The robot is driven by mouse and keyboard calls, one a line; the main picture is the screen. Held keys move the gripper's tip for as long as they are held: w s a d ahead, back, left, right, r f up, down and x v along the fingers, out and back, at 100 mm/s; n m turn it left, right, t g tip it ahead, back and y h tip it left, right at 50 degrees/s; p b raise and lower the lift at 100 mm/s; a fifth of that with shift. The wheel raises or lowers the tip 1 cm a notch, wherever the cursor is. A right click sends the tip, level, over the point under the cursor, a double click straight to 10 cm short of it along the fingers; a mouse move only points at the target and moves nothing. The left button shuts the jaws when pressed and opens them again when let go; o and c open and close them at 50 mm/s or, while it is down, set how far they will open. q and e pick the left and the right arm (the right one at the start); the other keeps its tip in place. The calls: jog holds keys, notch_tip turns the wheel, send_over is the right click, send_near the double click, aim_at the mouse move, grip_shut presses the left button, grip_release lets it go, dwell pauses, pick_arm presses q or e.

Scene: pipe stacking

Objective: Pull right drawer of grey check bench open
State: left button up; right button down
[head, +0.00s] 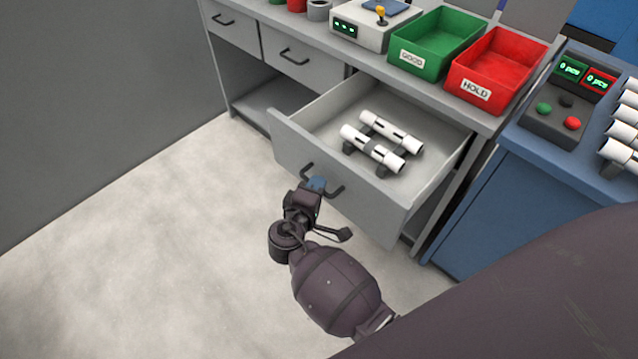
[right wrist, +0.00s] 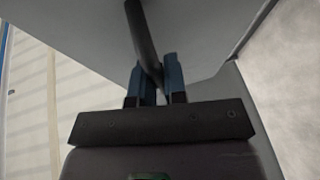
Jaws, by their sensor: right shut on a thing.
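The right drawer (head: 345,190) of the grey check bench (head: 418,88) stands well open, pulled out from under the bench top. Two white pipes lie in it, a near pipe (head: 372,149) and a far pipe (head: 391,130), on dark supports. My right gripper (head: 316,184) is at the drawer front, its blue fingers shut on the dark bar handle (head: 337,191). In the right wrist view the handle (right wrist: 143,35) passes between the blue fingers (right wrist: 159,80), against the grey drawer front. My left gripper is not in view.
A green GOOD bin (head: 437,42) and a red HOLD bin (head: 497,70) stand on the bench top beside a tester (head: 370,22). Shut drawers (head: 292,58) are to the left. A blue cabinet (head: 490,220) stands close on the right. The floor (head: 150,240) in front is clear.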

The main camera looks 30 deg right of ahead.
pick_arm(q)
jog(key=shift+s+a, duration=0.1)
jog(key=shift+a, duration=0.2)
pick_arm(e)
jog(key=shift+s+a, duration=0.1)
jog(key=shift+a, duration=0.4)
jog(key=c, duration=1.2)
grip_release()
jog(key=shift+d, duration=0.1)
